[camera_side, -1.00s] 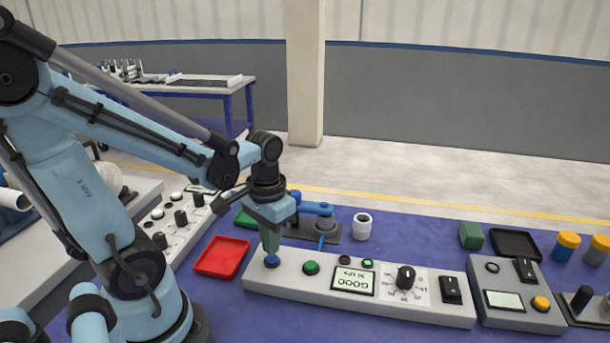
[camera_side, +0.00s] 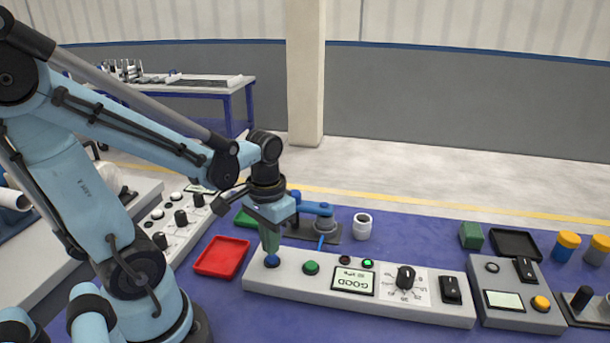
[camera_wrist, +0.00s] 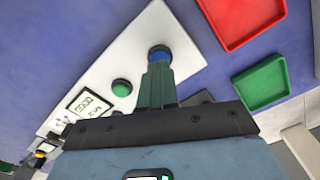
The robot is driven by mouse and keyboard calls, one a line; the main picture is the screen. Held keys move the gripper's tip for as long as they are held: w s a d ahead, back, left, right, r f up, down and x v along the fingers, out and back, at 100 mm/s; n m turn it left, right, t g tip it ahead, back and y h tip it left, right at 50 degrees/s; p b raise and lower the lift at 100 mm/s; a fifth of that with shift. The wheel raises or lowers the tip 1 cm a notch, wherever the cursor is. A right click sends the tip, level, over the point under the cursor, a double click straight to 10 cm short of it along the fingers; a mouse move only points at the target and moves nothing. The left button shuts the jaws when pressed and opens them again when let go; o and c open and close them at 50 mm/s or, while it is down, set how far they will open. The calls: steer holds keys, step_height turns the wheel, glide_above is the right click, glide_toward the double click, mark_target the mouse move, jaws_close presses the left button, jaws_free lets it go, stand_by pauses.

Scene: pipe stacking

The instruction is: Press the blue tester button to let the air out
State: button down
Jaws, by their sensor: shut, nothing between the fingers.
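The blue tester button (camera_side: 272,261) is at the left end of the long white tester panel (camera_side: 392,304). My gripper (camera_side: 271,248) is shut, pointing down, with its green fingertips right over the blue button. In the wrist view the fingertips (camera_wrist: 158,66) overlap the near side of the blue button (camera_wrist: 161,53); I cannot tell how far the button is pushed in. A green button (camera_side: 311,267) sits beside the blue one.
A red tray (camera_side: 222,257) lies left of the panel and a green tray (camera_wrist: 262,84) is near it. A small blue clamp device (camera_side: 318,218) and a white pipe piece (camera_side: 362,226) stand behind the panel. Another control box (camera_side: 513,296) stands at the right.

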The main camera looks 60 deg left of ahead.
steer(key=shift+f, duration=1.05)
stand_by(0.9)
steer(key=shift+r, duration=3.5)
steer(key=w+d+r+m+t, duration=0.2)
steer(key=w+d+m+t, duration=0.1)
steer(key=w+d+t, duration=0.2)
steer(key=shift+w+d+r+t, duration=0.35)
steer(key=shift+d+t, duration=0.35)
steer(key=shift+t, duration=0.4)
